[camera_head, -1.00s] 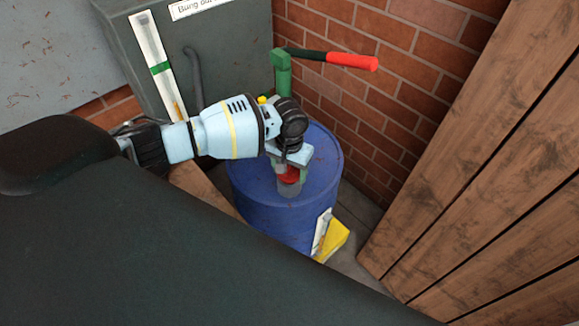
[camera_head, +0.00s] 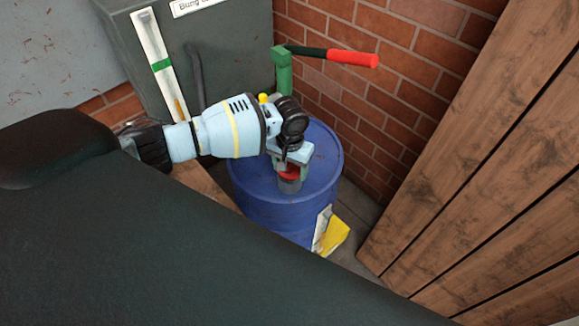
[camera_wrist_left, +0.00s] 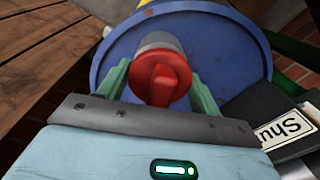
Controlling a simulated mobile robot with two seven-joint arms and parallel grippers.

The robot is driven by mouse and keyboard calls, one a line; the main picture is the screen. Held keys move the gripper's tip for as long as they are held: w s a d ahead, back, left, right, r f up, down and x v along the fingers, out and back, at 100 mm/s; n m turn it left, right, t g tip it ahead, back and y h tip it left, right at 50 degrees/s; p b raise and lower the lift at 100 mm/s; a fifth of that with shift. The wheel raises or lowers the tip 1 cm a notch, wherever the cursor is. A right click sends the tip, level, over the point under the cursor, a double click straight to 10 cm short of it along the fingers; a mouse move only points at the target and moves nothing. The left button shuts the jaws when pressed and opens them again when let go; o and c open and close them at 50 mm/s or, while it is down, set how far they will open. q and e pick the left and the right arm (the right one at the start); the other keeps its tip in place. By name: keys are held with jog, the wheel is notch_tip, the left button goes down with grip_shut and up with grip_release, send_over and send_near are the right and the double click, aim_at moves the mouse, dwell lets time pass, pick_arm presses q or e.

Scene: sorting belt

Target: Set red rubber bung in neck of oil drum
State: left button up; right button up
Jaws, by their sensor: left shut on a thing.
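The blue oil drum (camera_head: 265,212) stands upright in the corner, and a short grey neck (camera_head: 290,186) rises from its lid. My left gripper (camera_head: 289,170) points down over the neck and is shut on the red rubber bung (camera_head: 288,174). In the left wrist view the red bung (camera_wrist_left: 160,84) sits between the green fingers, in line with the grey neck (camera_wrist_left: 158,42). The bung's lower end meets the neck's mouth or lies just over it; I cannot tell how deep it sits. My right gripper is not in view.
A green post with a red-and-black lever (camera_head: 330,56) stands behind the drum. A dark cabinet (camera_head: 235,50) is at the back left, a brick wall (camera_head: 420,75) behind, and wooden planks (camera_head: 490,150) at the right. A yellow object (camera_head: 334,236) is by the drum's front.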

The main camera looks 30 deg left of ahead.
pick_arm(q)
jog(key=shift+s+f, duration=0.3)
jog(key=shift+f, duration=0.25)
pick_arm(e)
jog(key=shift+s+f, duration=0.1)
pick_arm(q)
jog(key=o, duration=0.9)
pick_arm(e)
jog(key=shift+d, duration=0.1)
pick_arm(q)
jog(key=shift+a+f, duration=0.1)
jog(key=shift+a, duration=0.1)
jog(key=r, duration=0.3)
jog(key=r+p, duration=0.1)
jog(key=r, duration=0.2)
jog(key=d+r, duration=0.1)
jog(key=r, duration=0.2)
jog(key=shift+w, duration=0.25)
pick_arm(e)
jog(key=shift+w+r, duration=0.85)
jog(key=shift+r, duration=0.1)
pick_arm(q)
jog(key=shift+d, duration=0.1)
